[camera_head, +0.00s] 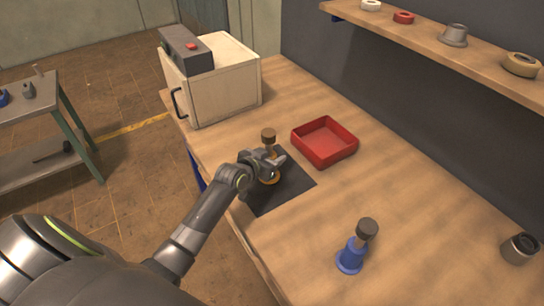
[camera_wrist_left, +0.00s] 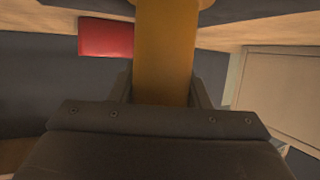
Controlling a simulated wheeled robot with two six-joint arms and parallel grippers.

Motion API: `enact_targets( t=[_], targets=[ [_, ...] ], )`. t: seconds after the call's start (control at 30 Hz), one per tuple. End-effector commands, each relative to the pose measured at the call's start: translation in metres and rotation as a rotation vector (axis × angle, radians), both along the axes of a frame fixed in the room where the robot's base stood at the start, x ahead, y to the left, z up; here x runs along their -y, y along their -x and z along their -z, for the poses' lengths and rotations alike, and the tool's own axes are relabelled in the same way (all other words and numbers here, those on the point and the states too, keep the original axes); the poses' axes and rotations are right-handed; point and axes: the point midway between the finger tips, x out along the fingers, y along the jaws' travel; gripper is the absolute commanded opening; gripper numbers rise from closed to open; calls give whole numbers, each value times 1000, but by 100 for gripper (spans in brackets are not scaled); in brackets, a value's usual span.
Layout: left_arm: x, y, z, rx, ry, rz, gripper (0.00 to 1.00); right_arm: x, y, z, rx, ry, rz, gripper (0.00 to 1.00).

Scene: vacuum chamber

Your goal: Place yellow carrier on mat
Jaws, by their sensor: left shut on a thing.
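The yellow carrier (camera_wrist_left: 165,45) fills the top middle of the left wrist view, between the two jaws. In the head view its dark brown top (camera_head: 268,134) and orange base (camera_head: 271,180) show around my left gripper (camera_head: 274,162). My left gripper is shut on the carrier and holds it upright over the dark mat (camera_head: 293,189). The gripper and arm hide part of the mat and carrier. I cannot tell whether the base touches the mat. My right gripper is in neither view.
A red tray (camera_head: 324,158) stands just right of the mat. A blue carrier with a dark top (camera_head: 350,259) stands nearer the front. A pale box chamber (camera_head: 225,95) is at the back left. A dark cup (camera_head: 519,248) stands far right. The middle of the bench is clear.

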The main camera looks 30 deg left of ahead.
Motion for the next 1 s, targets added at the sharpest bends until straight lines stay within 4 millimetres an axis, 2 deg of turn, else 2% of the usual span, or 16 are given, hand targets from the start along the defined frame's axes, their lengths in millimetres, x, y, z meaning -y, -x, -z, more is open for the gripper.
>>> enact_targets(
  t=[0.37, 0.4, 0.53, 0.87, 1.0],
  targets=[
    [1, -1, 3, 5, 1, 1, 0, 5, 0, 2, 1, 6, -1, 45],
    [0, 0, 3, 0, 1, 0, 48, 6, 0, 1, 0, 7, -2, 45],
    [0, 0, 3, 0, 1, 1, 65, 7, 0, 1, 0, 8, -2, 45],
    [0, 0, 0, 1, 0, 0, 65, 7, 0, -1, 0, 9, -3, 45],
    [-2, 9, -3, 0, -1, 0, 65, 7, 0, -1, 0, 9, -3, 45]
  ],
)
